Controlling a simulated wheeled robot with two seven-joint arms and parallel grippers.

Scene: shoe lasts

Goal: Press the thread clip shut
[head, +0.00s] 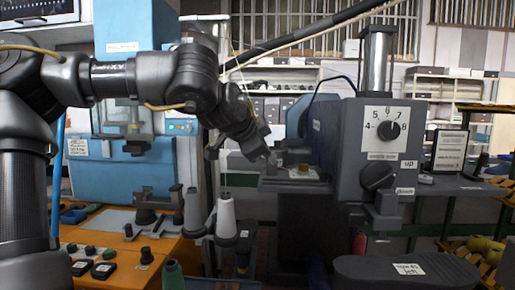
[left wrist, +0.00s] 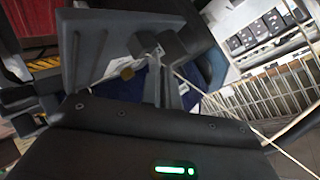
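My left gripper (head: 272,160) reaches in from the left and points down at the small work plate of the grey machine (head: 350,150). In the left wrist view its dark body with a green light lies along the bottom, and its fingers (left wrist: 168,68) are by a dark plate and a small gold-brown part (left wrist: 127,73). I cannot tell how far apart the fingers are or whether they touch anything. I cannot make out the thread clip for certain; it may be hidden by the gripper. A pale thread (left wrist: 200,88) runs past the fingers. My right gripper is not in view.
The machine has a numbered dial (head: 389,130) and a lower black knob (head: 377,176). Thread cones (head: 226,218) stand left of it. A blue press (head: 134,70) and an orange bench (head: 150,262) are at left; a black pad (head: 406,273) is at front right.

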